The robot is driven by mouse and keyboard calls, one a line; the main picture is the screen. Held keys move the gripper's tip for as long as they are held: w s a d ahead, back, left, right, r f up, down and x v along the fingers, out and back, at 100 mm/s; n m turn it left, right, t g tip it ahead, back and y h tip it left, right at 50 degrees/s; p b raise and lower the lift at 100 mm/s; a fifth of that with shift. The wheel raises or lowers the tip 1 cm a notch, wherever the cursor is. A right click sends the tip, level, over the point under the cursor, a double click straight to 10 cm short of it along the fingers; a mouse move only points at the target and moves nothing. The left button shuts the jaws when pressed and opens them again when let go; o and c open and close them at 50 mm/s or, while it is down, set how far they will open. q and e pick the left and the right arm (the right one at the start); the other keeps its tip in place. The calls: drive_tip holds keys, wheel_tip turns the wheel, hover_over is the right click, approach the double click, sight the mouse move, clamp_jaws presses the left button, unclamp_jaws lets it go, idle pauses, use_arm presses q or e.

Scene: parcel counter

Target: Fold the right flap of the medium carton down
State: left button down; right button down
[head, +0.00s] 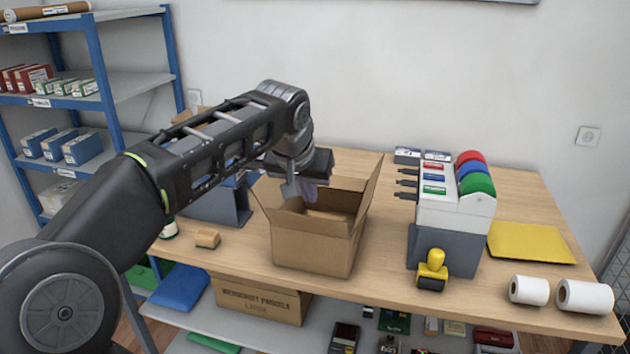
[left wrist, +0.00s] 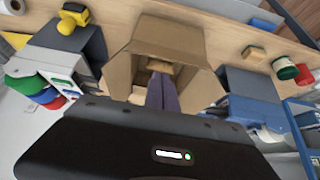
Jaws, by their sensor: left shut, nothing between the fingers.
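The medium carton (head: 312,248) stands open on the wooden counter. Its right flap (head: 368,196) sticks up, leaning slightly outward. Its left flap (head: 266,203) slants outward, and a back flap (head: 345,184) also stands up. My left gripper (head: 300,192) is shut and empty, pointing down over the carton's opening, left of the right flap and apart from it. In the left wrist view the shut fingers (left wrist: 162,92) reach toward the carton's opening (left wrist: 165,50). Something tan shows inside the carton; I cannot tell what it is. My right gripper is not in view.
Right of the carton stand a grey and white dispenser with coloured rolls (head: 452,215) and a yellow stamp (head: 432,268). White paper rolls (head: 585,297) lie at the right edge. A small tan block (head: 207,239) sits to the left. Below is a shelf with a large carton (head: 258,300).

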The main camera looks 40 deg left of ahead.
sight(316, 224)
use_arm(q)
drive_tip(key=f+b, duration=0.3)
drive_tip(key=f, duration=0.1)
drive_tip(key=f+b, duration=0.4)
drive_tip(key=shift+w+f, duration=0.2)
drive_tip(key=shift+f, duration=0.15)
drive_tip(key=w+r+p, duration=0.1)
drive_tip(key=w+p, duration=0.1)
drive_tip(key=w+a+r+p, duration=0.1)
drive_tip(key=w+p, duration=0.1)
drive_tip(key=shift+a+r+p, duration=0.15)
drive_tip(key=shift+a+p, duration=0.05)
drive_tip(key=shift+p, duration=0.15)
drive_tip(key=w+a+f, duration=0.1)
drive_tip(key=w+f, duration=0.3)
drive_tip(key=w, duration=0.1)
drive_tip(key=shift+a+f, duration=0.35)
drive_tip(key=shift+a, duration=0.05)
drive_tip(key=shift+f, duration=0.15)
wheel_tip(316, 224, up, 9)
drive_tip(key=p, duration=0.6)
drive_tip(key=shift+p, duration=0.4)
